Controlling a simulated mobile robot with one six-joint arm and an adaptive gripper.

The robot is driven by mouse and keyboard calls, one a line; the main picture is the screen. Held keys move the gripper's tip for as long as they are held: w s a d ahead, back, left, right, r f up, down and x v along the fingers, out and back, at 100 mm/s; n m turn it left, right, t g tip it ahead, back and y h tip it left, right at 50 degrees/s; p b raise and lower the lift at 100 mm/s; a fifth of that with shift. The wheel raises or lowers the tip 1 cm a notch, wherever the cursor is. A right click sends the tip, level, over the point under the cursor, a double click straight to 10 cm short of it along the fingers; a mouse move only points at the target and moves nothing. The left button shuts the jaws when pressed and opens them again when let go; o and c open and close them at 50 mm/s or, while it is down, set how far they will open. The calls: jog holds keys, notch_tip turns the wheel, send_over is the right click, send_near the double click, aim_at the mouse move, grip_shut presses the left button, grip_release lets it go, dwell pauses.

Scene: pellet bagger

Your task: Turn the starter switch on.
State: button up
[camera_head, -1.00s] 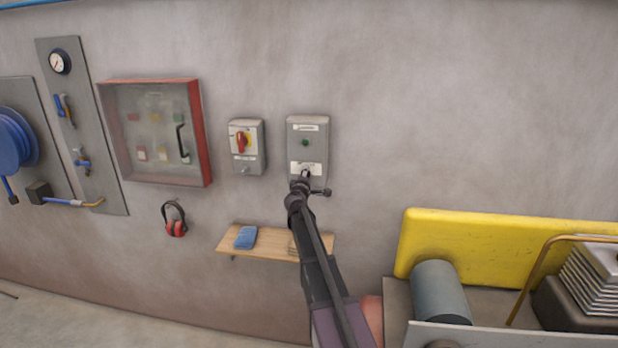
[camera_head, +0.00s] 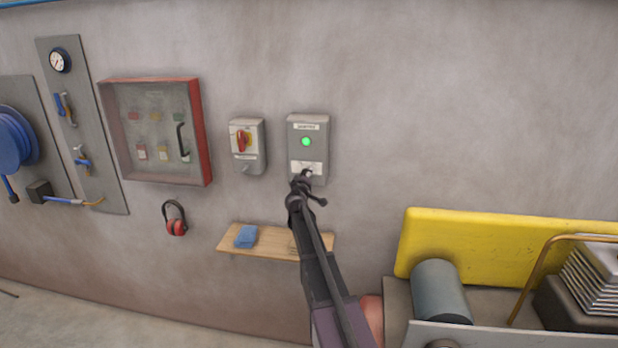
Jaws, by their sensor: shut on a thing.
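The starter box (camera_head: 296,151) is a grey box on the wall, with a label at its top. Its round lamp (camera_head: 306,141) glows bright green. A pale plate (camera_head: 314,168) sits low on its front. My gripper (camera_head: 307,175) is at this plate, shut on the starter switch, which is mostly hidden behind the fingers. The switch's exact position cannot be read. My arm comes up from the bottom of the picture.
A grey box with a red and yellow rotary switch (camera_head: 242,141) hangs to the left. Below are a wooden shelf (camera_head: 276,243) with a blue cloth (camera_head: 246,237) and red ear defenders (camera_head: 175,218). A yellow guard (camera_head: 500,245) and machinery fill the lower right.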

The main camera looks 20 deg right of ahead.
jog(key=shift+a, duration=0.2)
jog(key=o, duration=1.1)
jog(key=shift+a+r, duration=0.1)
jog(key=shift+d, duration=0.2)
jog(key=shift+a, duration=0.1)
jog(key=shift+s, duration=0.1)
jog(key=v, duration=1.1)
jog(key=shift+s+a, duration=0.25)
jog(key=shift+s, duration=0.05)
